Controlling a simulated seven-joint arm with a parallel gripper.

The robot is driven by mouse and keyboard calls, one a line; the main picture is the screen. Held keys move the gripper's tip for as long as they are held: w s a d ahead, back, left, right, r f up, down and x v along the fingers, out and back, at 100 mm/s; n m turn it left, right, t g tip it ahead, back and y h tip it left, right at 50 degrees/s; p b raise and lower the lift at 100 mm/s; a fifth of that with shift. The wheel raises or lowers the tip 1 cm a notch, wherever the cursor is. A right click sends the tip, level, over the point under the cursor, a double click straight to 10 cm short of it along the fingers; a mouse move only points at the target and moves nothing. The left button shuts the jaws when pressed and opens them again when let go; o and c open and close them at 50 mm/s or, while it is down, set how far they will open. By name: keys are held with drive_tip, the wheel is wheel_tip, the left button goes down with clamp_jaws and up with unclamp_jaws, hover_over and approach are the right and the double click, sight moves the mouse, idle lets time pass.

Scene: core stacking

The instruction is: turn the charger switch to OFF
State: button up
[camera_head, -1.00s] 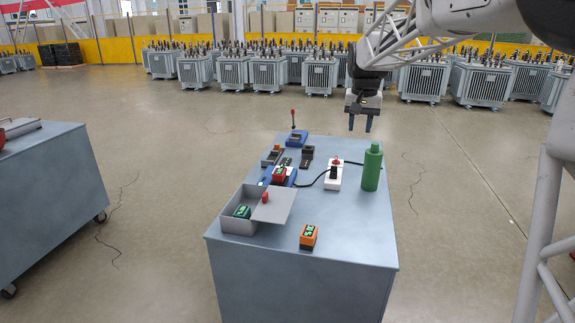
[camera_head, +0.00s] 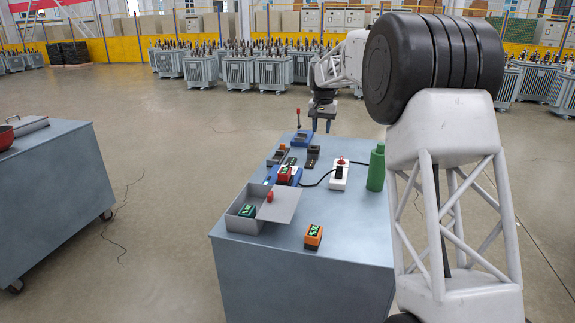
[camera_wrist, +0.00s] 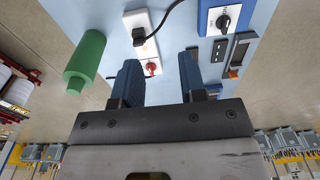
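A blue charger (camera_wrist: 204,18) has a white panel with a black rotary knob (camera_wrist: 222,21) at the top right of the wrist view. The knob's setting is too small to read. In the head view the charger (camera_head: 292,180) holds a red battery (camera_head: 284,174); the knob is not clear there. A black cord joins it to a white socket block (camera_head: 340,184), which bears a black plug (camera_wrist: 138,37) and a red knob (camera_wrist: 152,68). My gripper (camera_head: 323,125) is above the table's far end, fingers apart and empty. It also shows in the wrist view (camera_wrist: 158,82).
A green bottle (camera_head: 376,170) stands right of the socket block. A grey open box (camera_head: 238,223) and an orange battery (camera_head: 313,236) are nearer. A blue device with a red-topped lever (camera_head: 299,120) is at the far end. The table's front right is clear.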

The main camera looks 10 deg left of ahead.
hover_over(287, 165)
drive_tip(key=shift+g, duration=0.3)
wheel_tip(287, 165, down, 14)
drive_tip(key=shift+w+d, duration=0.1)
drive_tip(key=shift+f, duration=0.15)
drive_tip(key=shift+f, duration=3.8)
clamp_jaws()
